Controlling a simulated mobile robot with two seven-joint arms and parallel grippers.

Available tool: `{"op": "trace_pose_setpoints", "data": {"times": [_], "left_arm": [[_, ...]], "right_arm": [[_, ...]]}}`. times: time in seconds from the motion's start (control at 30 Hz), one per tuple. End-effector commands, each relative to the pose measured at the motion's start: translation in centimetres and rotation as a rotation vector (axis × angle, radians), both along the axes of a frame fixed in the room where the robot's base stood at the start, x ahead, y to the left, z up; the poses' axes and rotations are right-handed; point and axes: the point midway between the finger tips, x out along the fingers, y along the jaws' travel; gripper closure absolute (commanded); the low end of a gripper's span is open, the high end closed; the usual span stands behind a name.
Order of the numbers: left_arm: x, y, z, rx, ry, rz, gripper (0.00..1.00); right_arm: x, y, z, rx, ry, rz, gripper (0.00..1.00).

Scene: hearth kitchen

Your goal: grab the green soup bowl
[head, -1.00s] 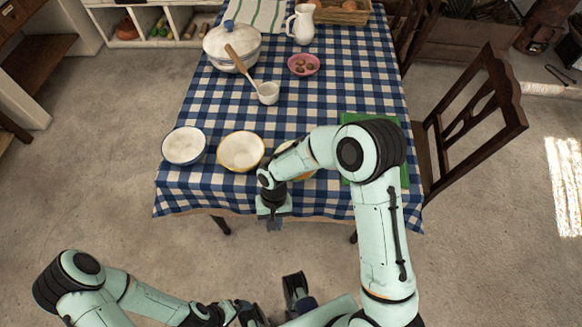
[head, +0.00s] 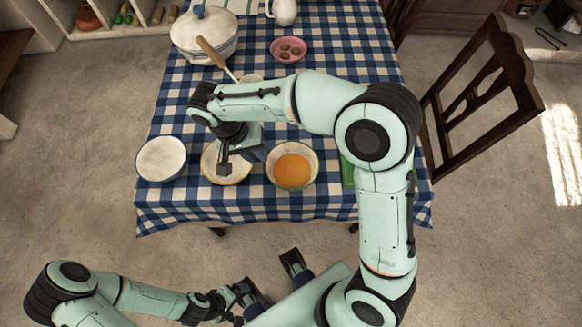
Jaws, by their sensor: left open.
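A bowl with a greenish rim and orange soup in it (head: 292,170) stands near the front of the checked table, right of the middle. My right gripper (head: 238,162) points down over the yellow-rimmed bowl (head: 240,178), just left of the soup bowl, and partly hides that yellow-rimmed bowl. The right gripper is apart from the soup bowl, and its finger gap is unclear. My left gripper (head: 272,280) is open and empty, low in front of the table and well away from the bowls.
A blue-rimmed bowl (head: 161,159) stands at the left. A lidded white pot (head: 204,36) and a pink bowl (head: 289,49) stand farther back. A green mat (head: 347,172) lies right of the soup bowl, mostly behind my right arm. A wooden chair (head: 480,95) stands at the right.

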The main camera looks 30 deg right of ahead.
Motion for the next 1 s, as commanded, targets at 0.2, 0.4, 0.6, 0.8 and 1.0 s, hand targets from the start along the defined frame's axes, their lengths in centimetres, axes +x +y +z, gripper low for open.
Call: {"op": "trace_pose_setpoints", "data": {"times": [0.2, 0.4, 0.6, 0.8, 1.0], "left_arm": [[0.0, 0.0, -0.3, 0.000, -0.001, 0.000, 0.06], [0.1, 0.0, -0.5, 0.000, -0.004, 0.000, 0.06], [0.2, 0.0, -0.7, 0.001, -0.008, 0.002, 0.06], [0.2, 0.0, -0.7, 0.001, -0.009, 0.002, 0.06], [0.2, 0.0, -0.7, 0.001, -0.009, 0.002, 0.06]], "right_arm": [[-0.3, -0.5, -2.0, 0.000, 0.001, 0.000, 0.81], [-1.0, -1.2, -4.4, -0.001, 0.005, -0.001, 0.81], [-1.3, -1.7, -6.7, 0.000, 0.002, -0.001, 0.81], [-1.3, -1.8, -6.9, 0.001, 0.000, 0.000, 0.81], [-1.3, -1.8, -6.9, 0.001, 0.001, 0.001, 1.00]]}}
